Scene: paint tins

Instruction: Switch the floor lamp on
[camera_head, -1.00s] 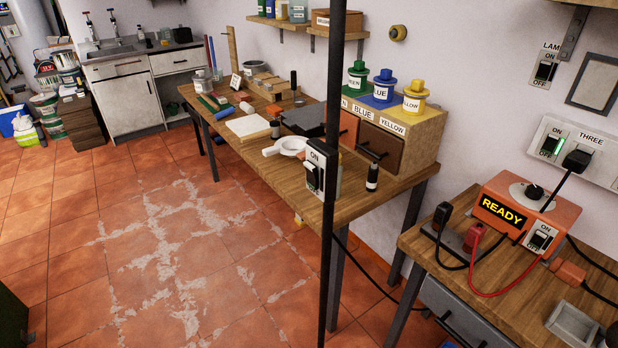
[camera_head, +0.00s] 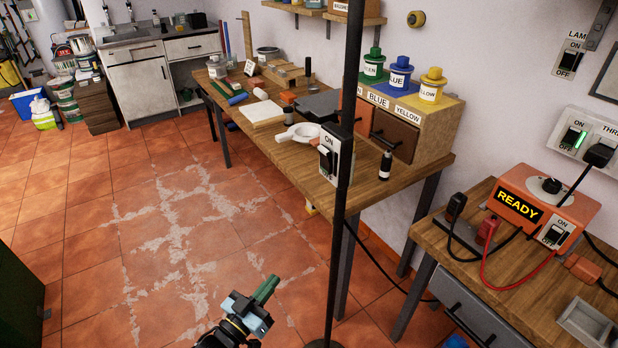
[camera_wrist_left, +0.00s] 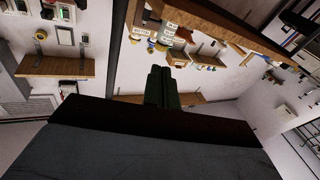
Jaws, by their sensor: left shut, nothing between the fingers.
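The floor lamp's thin black pole (camera_head: 338,230) stands upright in front of the workbench, with its dark base at the bottom edge. Its head is out of frame. A grey switch box (camera_head: 345,160) on the pole carries a black lever and an ON label at its top; I cannot tell the lever's setting. My left gripper (camera_head: 268,288) is low over the floor, left of the pole and well below the box. Its green fingers are shut and empty, apart from the pole. The fingers also show in the left wrist view (camera_wrist_left: 161,85). My right gripper is not in view.
A wooden workbench (camera_head: 300,165) with tools and paint tins stands behind the pole. At right, a table holds an orange READY device (camera_head: 540,210). A wall switch labelled LAM (camera_head: 570,57) is at upper right. The tiled floor at left is open.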

